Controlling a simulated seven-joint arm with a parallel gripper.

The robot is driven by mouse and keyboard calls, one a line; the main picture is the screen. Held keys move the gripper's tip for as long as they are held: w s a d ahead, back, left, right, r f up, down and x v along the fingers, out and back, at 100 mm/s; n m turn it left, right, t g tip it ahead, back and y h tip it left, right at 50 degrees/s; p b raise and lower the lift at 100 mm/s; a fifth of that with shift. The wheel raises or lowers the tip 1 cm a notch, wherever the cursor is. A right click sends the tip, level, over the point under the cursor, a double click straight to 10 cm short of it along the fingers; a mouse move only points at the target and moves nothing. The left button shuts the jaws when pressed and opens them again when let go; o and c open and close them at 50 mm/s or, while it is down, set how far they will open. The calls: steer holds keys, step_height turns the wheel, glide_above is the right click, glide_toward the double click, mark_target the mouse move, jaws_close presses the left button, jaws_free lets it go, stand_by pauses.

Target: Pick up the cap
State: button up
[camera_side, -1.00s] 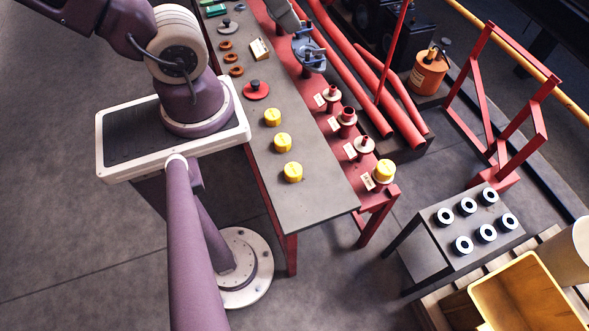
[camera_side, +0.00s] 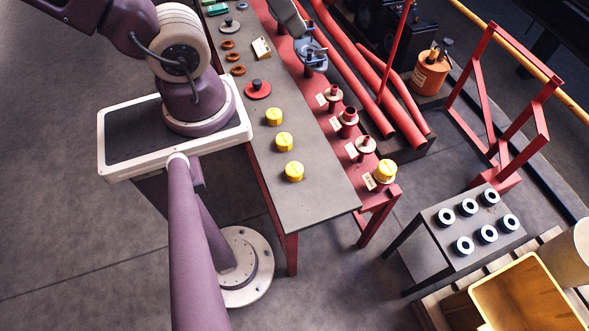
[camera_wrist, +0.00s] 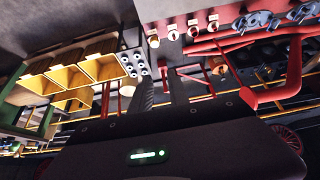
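Three yellow caps stand apart in a row on the near end of the grey bench in the side view: a far cap (camera_side: 274,117), a middle cap (camera_side: 284,142) and a near cap (camera_side: 294,171). Another yellow cap (camera_side: 386,171) sits on the nearest stub of the red rail; it also shows in the wrist view (camera_wrist: 153,41). My gripper (camera_wrist: 146,85) appears as a dark shape at the bottom of the wrist view, well apart from that cap.
Uncapped stubs (camera_side: 347,121) and a blue-grey flange (camera_side: 313,56) line the red rail. A red knobbed disc (camera_side: 257,89) and brown rings lie farther up the bench. A small table (camera_side: 445,236) holds several black-and-white rings, beside a yellow bin (camera_side: 530,295).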

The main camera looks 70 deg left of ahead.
steer(key=o, duration=1)
steer(key=w+a+f+n+g, duration=0.1)
steer(key=w+a+f+n, duration=0.3)
steer(key=w+f, duration=0.45)
steer(key=w+a+f+n+g, duration=0.25)
steer(key=w+f+n, duration=0.25)
steer(key=w+f, duration=0.3)
steer(key=n+g, duration=0.2)
steer(key=n, duration=0.8)
glide_above(294, 168)
step_height(294, 168, down, 31)
steer(key=shift+s+a+r, duration=0.1)
steer(key=shift+r, duration=0.05)
steer(key=f, duration=0.7)
steer(key=shift+d+f, duration=0.15)
steer(key=shift+d, duration=0.05)
